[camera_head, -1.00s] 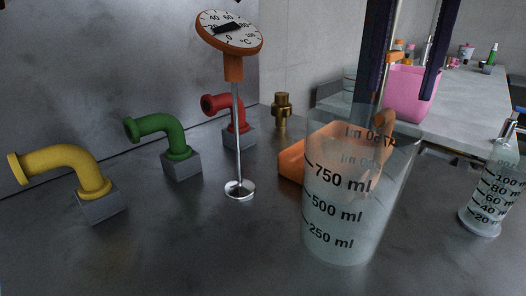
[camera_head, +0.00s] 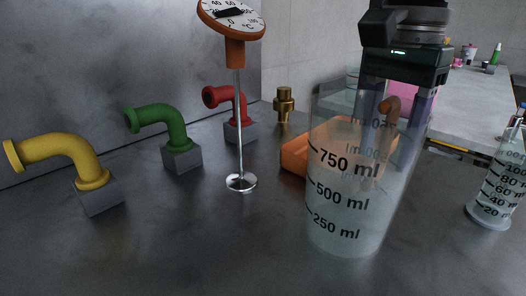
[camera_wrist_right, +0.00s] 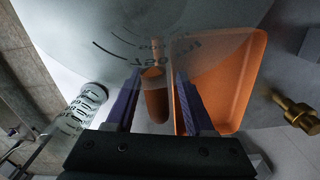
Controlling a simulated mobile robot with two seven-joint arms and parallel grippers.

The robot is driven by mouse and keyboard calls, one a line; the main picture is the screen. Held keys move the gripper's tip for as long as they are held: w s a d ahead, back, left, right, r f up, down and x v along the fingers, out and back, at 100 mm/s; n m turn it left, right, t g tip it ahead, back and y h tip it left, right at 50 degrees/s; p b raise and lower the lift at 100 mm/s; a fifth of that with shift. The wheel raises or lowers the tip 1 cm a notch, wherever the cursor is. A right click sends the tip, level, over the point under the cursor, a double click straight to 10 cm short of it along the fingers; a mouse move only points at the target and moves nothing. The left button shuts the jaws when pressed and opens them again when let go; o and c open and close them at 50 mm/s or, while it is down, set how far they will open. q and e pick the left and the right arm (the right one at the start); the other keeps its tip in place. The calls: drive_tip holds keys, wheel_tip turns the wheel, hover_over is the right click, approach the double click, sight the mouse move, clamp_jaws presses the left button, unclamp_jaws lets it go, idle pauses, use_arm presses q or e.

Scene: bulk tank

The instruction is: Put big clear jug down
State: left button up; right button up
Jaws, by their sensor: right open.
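The big clear jug (camera_head: 340,215) stands upright on the grey metal surface in the head view, with volume marks up its side. Its clear wall and marks show in the wrist view (camera_wrist_right: 115,45). My right gripper (camera_wrist_right: 159,78) is open, its two fingers on either side of an orange-brown handle (camera_wrist_right: 155,100). I cannot tell whether the handle belongs to the jug or to the orange scoop or tray behind it. My left gripper is not in view.
An orange scoop or tray (camera_head: 296,157) lies behind the jug. A thermometer (camera_head: 239,120) stands to its left, with yellow (camera_head: 65,150), green (camera_head: 160,125) and red (camera_head: 235,105) pipes beyond. A graduated cylinder (camera_head: 497,190) stands right. The front left surface is clear.

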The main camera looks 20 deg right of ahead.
clamp_jaws()
idle(0.4)
idle(1.0)
